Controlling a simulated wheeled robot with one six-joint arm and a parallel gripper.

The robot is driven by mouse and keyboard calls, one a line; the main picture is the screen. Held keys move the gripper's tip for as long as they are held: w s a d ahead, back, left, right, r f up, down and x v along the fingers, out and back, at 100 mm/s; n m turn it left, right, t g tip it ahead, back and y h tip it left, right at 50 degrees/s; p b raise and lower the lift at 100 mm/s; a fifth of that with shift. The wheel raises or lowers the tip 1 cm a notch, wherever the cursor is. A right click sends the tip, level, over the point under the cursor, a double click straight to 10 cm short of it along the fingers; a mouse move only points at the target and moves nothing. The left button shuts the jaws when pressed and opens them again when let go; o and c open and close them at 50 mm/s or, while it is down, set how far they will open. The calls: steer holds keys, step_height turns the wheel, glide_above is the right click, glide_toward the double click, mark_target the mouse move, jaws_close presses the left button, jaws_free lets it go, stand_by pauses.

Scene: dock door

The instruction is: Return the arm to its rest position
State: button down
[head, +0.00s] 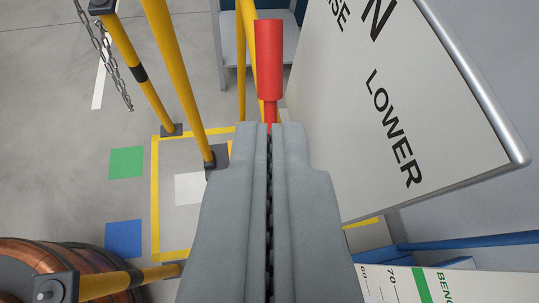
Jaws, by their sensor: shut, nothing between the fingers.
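My gripper (270,128) fills the lower middle of the head view, pointing up the picture. Its two grey fingers are closed together along a dark seam, with nothing held between them. A red cylindrical handle (269,60) with a thinner red stem shows just beyond the fingertips. I cannot tell whether the fingertips touch the stem or only overlap it in the picture.
A tilted white panel (385,100) lettered "LOWER" stands close on the right. Yellow posts (180,80) and a chain (105,55) are at the upper left. A wooden barrel (40,270) is at the lower left. Open grey floor lies on the left.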

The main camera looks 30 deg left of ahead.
steer(key=s+a+r+m+h, duration=0.3)
steer(key=s+a+m+h, duration=0.25)
steer(key=s+a, duration=0.7)
steer(key=s+a+r+m+t+h, duration=0.1)
steer(key=s+a+r+t, duration=0.1)
steer(key=s, duration=0.4)
steer(key=s+a+r+m+t+h, duration=0.1)
steer(key=s+a+m+t, duration=0.1)
steer(key=s+a, duration=0.3)
steer(key=s+a+r+m+t+h, duration=0.1)
steer(key=s+a+r+t, duration=0.1)
steer(key=s+a+t, duration=0.2)
steer(key=s, duration=0.3)
steer(key=shift+s+r, duration=0.15)
steer(key=shift+r, duration=0.2)
